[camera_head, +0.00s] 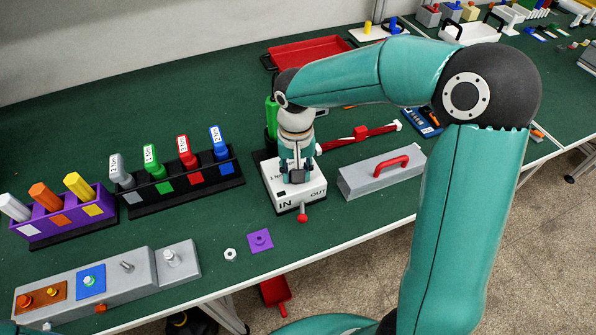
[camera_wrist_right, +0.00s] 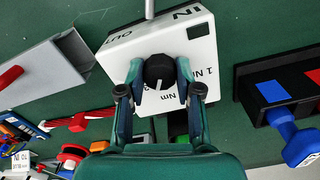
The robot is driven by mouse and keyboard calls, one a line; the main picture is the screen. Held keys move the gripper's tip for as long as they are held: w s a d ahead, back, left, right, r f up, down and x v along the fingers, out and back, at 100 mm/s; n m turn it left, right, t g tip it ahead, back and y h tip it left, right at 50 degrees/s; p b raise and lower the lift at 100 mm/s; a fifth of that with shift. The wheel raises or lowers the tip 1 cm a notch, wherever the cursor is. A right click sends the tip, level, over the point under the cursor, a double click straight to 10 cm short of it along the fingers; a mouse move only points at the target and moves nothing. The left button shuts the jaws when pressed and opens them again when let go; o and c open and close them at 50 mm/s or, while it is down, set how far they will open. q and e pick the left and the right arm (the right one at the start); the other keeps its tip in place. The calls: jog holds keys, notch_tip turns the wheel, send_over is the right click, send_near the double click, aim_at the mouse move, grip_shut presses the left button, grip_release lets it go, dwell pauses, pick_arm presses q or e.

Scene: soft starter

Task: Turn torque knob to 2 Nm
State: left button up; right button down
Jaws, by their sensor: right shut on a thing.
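The white torque box (camera_head: 312,193) stands near the middle of the table, marked IN and OUT, with a red-ended lever (camera_head: 303,214) at its front. Its black knob (camera_wrist_right: 160,71) has a white mark that points down in the wrist view, toward a partly hidden Nm label. A 1 Nm label (camera_wrist_right: 197,73) is to the right of the knob. My right gripper (camera_head: 297,176) comes down from above and is shut on the knob, one finger on each side; it also shows in the wrist view (camera_wrist_right: 159,76). The fingers hide part of the labels. My left gripper is not in view.
A black rack (camera_head: 190,183) with coloured, Nm-tagged tools stands left of the box. A grey case with a red handle (camera_head: 383,172) stands close on the right. A purple square (camera_head: 260,240) and a nut (camera_head: 230,254) lie in front. A red tray (camera_head: 308,51) is behind.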

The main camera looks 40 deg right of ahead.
jog(key=n, duration=0.5)
jog(key=shift+w+n, duration=0.1)
jog(key=shift+n, duration=0.2)
dwell(0.4)
jog(key=c, duration=0.8)
grip_release()
jog(key=shift+o, duration=0.2)
jog(key=shift+r, duration=0.1)
notch_tip(320, 180, up, 12)
